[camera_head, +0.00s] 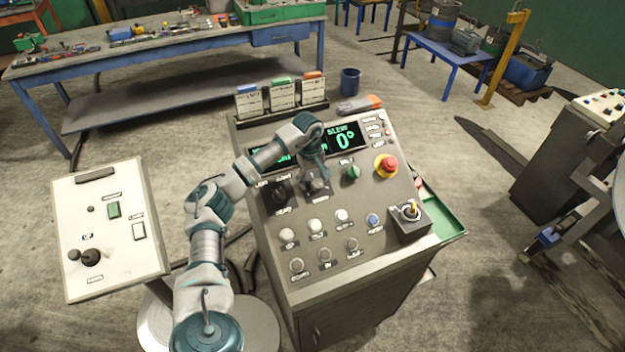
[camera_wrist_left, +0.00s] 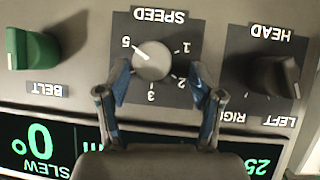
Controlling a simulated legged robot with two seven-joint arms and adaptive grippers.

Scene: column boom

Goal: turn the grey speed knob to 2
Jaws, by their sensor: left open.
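The grey speed knob (camera_wrist_left: 152,60) is on the console panel under the label SPEED, which appears upside down in the left wrist view. Its white pointer line is aimed at the 5. The marks 1, 2 and 3 show around it; the 4 is not visible, near the left finger in the picture. My left gripper (camera_wrist_left: 158,78) is open, with one finger on each side of the knob and gaps between. In the head view my left gripper (camera_head: 315,172) hangs over the upper middle of the console and largely covers the knob. My right gripper is not in view.
A green belt knob (camera_wrist_left: 32,48) and a black head knob (camera_wrist_left: 275,75) flank the speed knob. On the console are a red stop button (camera_head: 387,164), a joystick (camera_head: 410,211) and several push buttons. A display (camera_head: 347,138) reading SLEW 0° lies behind.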

